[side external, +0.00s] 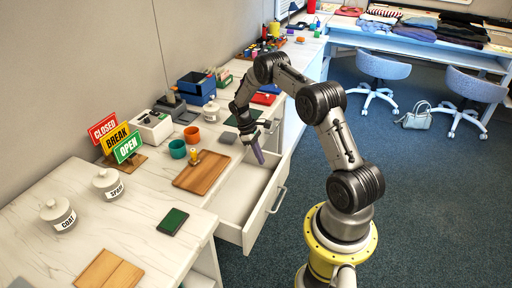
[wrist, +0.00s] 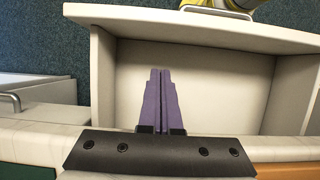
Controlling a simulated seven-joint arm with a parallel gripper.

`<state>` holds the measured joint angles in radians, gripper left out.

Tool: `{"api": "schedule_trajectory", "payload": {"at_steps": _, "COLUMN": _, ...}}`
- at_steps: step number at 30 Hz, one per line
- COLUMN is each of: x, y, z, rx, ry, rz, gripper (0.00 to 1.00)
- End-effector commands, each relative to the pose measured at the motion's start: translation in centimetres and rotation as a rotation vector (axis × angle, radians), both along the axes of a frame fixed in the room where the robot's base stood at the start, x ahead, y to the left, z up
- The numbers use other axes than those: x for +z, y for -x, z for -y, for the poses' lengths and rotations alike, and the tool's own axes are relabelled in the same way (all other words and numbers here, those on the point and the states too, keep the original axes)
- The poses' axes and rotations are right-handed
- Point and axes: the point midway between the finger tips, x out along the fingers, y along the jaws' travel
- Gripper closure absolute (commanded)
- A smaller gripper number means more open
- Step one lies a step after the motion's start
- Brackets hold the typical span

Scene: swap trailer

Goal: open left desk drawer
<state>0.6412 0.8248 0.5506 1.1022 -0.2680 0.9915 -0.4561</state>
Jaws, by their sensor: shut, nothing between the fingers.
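A white desk drawer (side external: 240,195) stands pulled out from the white desk, with its inside exposed and empty where visible. Its front carries a metal handle (side external: 277,199). My gripper (side external: 260,160), with purple fingers, points down over the open drawer near the desk edge. In the wrist view my gripper (wrist: 160,72) is shut and empty, its two fingers side by side over the drawer's pale floor (wrist: 215,85). The handle (wrist: 216,12) shows beyond the front panel (wrist: 200,28), apart from the fingers.
Another handle (wrist: 10,102) shows left in the wrist view. Blue chairs (side external: 380,68) stand farther back on open carpet.

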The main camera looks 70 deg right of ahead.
Motion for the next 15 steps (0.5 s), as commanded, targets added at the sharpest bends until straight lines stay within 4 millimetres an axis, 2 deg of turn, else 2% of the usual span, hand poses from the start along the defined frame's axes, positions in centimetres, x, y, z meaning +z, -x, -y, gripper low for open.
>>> {"api": "schedule_trajectory", "payload": {"at_steps": 1, "x": -0.9, "y": 0.5, "z": -0.1, "rx": -0.001, "ry": -0.002, "rz": -0.003, "gripper": 1.0}}
{"api": "schedule_trajectory", "payload": {"at_steps": 7, "x": -0.6, "y": 3.2, "z": 0.0, "rx": -0.001, "ry": 0.0, "rz": 0.0, "gripper": 1.0}}
{"api": "schedule_trajectory", "payload": {"at_steps": 15, "x": -0.6, "y": 4.3, "z": 0.0, "rx": 0.0, "ry": 0.001, "rz": 0.0, "gripper": 1.0}}
